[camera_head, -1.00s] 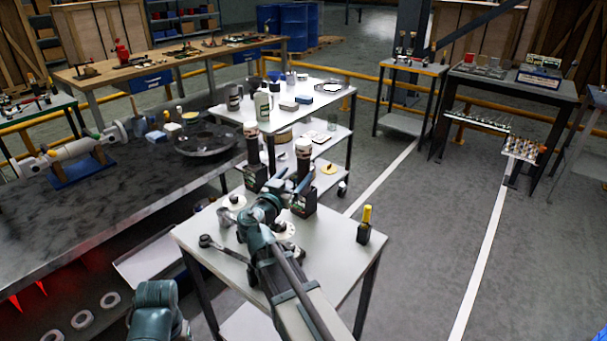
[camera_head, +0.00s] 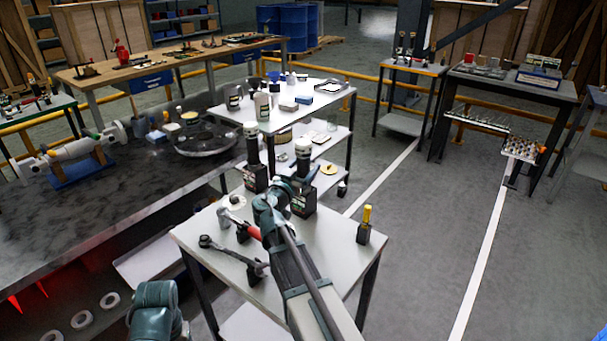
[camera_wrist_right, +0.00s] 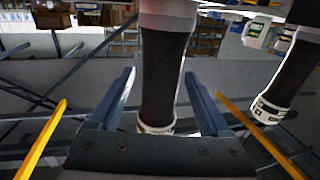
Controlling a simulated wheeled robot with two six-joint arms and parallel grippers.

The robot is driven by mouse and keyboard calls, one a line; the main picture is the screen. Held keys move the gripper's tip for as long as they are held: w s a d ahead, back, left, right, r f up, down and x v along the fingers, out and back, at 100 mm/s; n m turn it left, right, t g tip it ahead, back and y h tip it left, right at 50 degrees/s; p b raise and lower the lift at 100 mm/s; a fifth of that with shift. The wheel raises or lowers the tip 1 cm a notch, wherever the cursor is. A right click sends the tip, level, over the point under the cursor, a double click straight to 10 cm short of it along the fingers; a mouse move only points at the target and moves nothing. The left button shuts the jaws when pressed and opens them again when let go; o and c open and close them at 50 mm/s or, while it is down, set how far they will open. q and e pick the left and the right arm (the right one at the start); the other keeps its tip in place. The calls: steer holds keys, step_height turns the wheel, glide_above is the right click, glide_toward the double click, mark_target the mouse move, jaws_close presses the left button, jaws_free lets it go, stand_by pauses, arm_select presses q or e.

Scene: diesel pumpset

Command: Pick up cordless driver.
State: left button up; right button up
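Two dark upright tools with pale collars and boxy labelled bases stand on the near white table; the cordless driver appears to be the right one (camera_head: 303,150), with its twin (camera_head: 252,140) to its left. My right gripper (camera_head: 296,184) is at the right tool, its fingers low on it and partly hiding it. In the right wrist view, a dark shaft (camera_wrist_right: 165,75) stands between the two spread fingers, with gaps visible on both sides. The twin (camera_wrist_right: 287,80) shows to the right there. Part of my left arm shows at lower left; its fingers are out of view.
The near white table (camera_head: 325,262) also holds a ratchet-like tool (camera_head: 228,252), a red-handled tool (camera_head: 253,232) and a yellow-topped black item (camera_head: 365,225). A white cart (camera_head: 330,103) with bottles stands behind. A dark workbench (camera_head: 90,215) runs along the left.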

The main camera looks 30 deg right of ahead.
jaws_close()
stand_by(1.2)
